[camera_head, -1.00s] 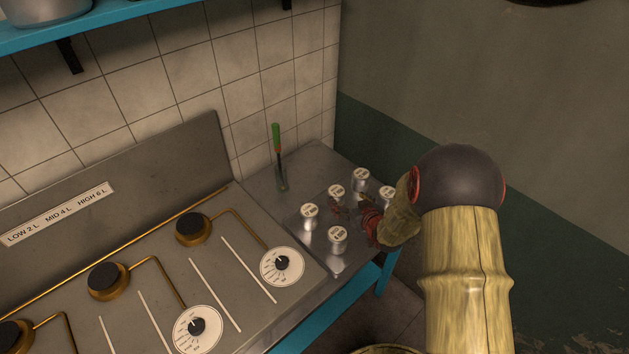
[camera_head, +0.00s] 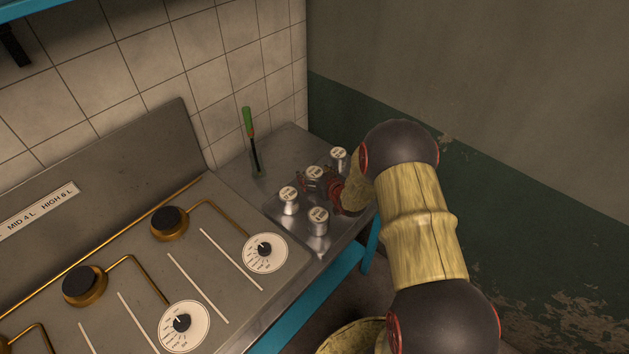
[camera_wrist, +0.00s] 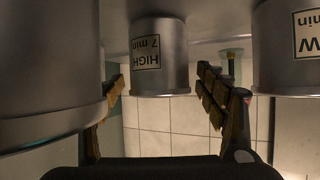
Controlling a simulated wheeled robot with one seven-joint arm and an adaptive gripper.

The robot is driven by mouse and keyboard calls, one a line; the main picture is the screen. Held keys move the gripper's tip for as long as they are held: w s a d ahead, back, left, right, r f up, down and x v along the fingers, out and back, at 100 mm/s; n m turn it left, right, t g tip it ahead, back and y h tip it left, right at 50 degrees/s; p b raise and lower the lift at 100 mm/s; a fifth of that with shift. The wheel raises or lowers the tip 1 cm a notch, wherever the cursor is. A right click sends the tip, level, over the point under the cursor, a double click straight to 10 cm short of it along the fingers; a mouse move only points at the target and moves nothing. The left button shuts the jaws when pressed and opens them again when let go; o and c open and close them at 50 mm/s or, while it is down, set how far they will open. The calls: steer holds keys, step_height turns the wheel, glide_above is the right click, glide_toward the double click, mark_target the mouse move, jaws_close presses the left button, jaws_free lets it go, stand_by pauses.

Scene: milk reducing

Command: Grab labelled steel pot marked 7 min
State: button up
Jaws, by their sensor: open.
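A steel pot labelled "HIGH 7 min" (camera_wrist: 160,62) shows upside down in the middle of the wrist view. My gripper (camera_wrist: 163,85) is open, with one finger on each side of this pot and visible gaps between. In the head view my gripper (camera_head: 325,186) is low among the small steel pots. A pot with a white lid label (camera_head: 315,173) stands by its fingertips there; that label is too small to read. My gripper and arm hide part of the group.
Other pots stand close: a large one (camera_wrist: 48,70) at left and one labelled "...W ... min" (camera_wrist: 285,60) at right in the wrist view. A green-handled tool (camera_head: 249,125) stands behind. The stove (camera_head: 140,265) is left, the wall (camera_head: 480,80) right.

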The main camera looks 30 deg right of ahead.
steer(key=shift+c, duration=0.5)
steer(key=c, duration=1.3)
steer(key=shift+c, duration=0.3)
steer(key=shift+r, duration=0.15)
